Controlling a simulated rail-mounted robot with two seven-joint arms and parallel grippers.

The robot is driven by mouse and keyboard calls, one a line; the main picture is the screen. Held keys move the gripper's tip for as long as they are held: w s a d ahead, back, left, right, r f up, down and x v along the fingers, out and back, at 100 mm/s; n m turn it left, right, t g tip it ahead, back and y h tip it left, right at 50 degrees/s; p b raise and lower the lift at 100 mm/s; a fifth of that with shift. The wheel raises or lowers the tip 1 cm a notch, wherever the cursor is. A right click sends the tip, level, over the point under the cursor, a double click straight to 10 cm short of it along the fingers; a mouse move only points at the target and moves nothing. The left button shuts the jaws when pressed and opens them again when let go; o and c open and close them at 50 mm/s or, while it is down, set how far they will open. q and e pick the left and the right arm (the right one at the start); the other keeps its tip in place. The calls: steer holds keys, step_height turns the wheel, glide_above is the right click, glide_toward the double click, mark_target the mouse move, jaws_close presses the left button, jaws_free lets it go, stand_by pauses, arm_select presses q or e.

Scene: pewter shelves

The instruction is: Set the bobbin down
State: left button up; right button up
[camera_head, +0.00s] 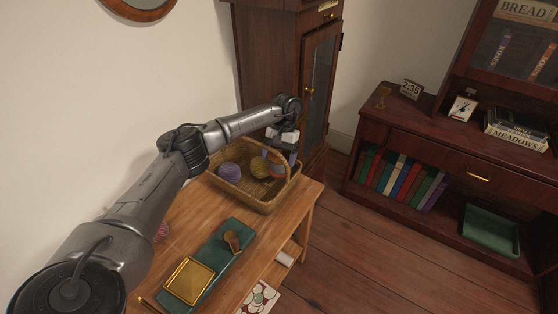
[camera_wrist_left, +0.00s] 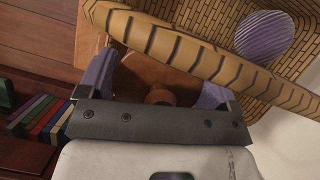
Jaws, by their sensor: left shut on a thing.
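My left gripper (camera_head: 279,157) is at the far end of the wicker basket (camera_head: 228,187), by its handle. In the left wrist view, the gripper (camera_wrist_left: 158,84) is shut on the bobbin (camera_wrist_left: 180,83), a brown wooden round piece between two purple finger pads. The basket handle (camera_wrist_left: 200,58) crosses in front of part of the bobbin in that view. In the head view the bobbin is mostly hidden by the gripper and handle. I cannot tell whether the bobbin touches the basket. My right gripper is not in view.
The basket holds a purple yarn ball (camera_head: 229,172) and a yellow one (camera_head: 260,167). It stands on a wooden table (camera_head: 262,238) with a green mat (camera_head: 216,262), a gold-framed tray (camera_head: 189,281) and a dark-gold object (camera_head: 233,241). A tall cabinet (camera_head: 270,60) stands behind.

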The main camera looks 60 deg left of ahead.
arm_select(q)
steer(key=shift+f, duration=0.45)
steer(key=shift+f, duration=0.1)
steer(key=o, duration=0.7)
steer(key=shift+f, duration=0.1)
steer(key=shift+o, duration=0.2)
steer(key=shift+w+r, duration=0.1)
steer(key=shift+r, duration=0.45)
steer(key=p+v, duration=0.3)
steer(key=v, duration=0.7)
steer(key=shift+w+a+r+p, duration=0.2)
steer(key=shift+r+p, duration=0.3)
steer(key=shift+r, duration=0.1)
